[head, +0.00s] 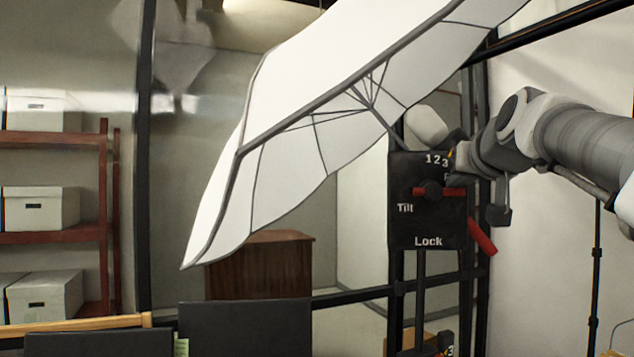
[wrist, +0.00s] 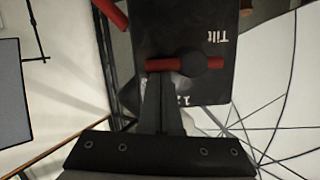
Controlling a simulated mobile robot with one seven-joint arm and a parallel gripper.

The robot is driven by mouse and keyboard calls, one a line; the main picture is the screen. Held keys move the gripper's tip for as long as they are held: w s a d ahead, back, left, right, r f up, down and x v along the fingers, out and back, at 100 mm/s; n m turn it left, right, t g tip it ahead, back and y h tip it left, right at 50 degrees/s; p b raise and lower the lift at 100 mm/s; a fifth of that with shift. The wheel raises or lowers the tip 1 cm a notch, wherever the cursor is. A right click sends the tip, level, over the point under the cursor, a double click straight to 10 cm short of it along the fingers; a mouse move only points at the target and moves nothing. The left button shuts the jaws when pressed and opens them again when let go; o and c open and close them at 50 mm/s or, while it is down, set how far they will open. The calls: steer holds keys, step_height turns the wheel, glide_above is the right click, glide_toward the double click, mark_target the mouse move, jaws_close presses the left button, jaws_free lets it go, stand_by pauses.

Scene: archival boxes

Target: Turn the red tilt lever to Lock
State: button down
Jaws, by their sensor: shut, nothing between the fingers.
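The black panel (head: 408,225) stands below the white umbrella, with "1 2 3" at its top, "Tilt" at its left and "Lock" at its bottom. The red tilt lever (head: 456,191) lies horizontal across a round black hub. It also shows in the wrist view (wrist: 158,65), where the panel lettering appears upside down. My gripper (head: 458,168) reaches in from the right, at the panel's upper right. In the wrist view its fingers (wrist: 160,80) are shut and empty, just at the lever's right-hand end as the head view has it. I cannot tell whether they touch it.
A second red lever (head: 481,236) slants down beside the panel's lower right. The white umbrella (head: 310,85) spreads up and left of the panel. A black stand (head: 421,285) runs below. Shelves with archival boxes (head: 40,208) stand at far left, and a wooden cabinet (head: 260,275) stands behind.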

steer(key=shift+f, duration=0.15)
steer(key=m+b, duration=0.1)
steer(key=f+m+y+b, duration=0.1)
steer(key=shift+d+f+m+b, duration=0.2)
steer(key=shift+f+m+b, duration=0.1)
steer(key=shift+m, duration=0.1)
steer(key=shift+f+m+t+y+b, duration=0.4)
steer(key=shift+f+m+y+b, duration=0.15)
steer(key=shift+m+b, duration=0.45)
steer(key=m+b, duration=0.1)
steer(key=f+m+b, duration=0.1)
steer(key=m+t+y+b, duration=0.1)
steer(key=m, duration=0.1)
steer(key=shift+a+f, duration=0.25)
steer(key=m+b, duration=0.1)
steer(key=a+f+m+b, duration=0.1)
steer(key=m, duration=0.1)
steer(key=shift+w+m+t, duration=0.1)
steer(key=shift+m+t, duration=0.2)
steer(key=shift+t, duration=0.1)
steer(key=shift+r, duration=0.15)
steer(key=shift+d, duration=0.1)
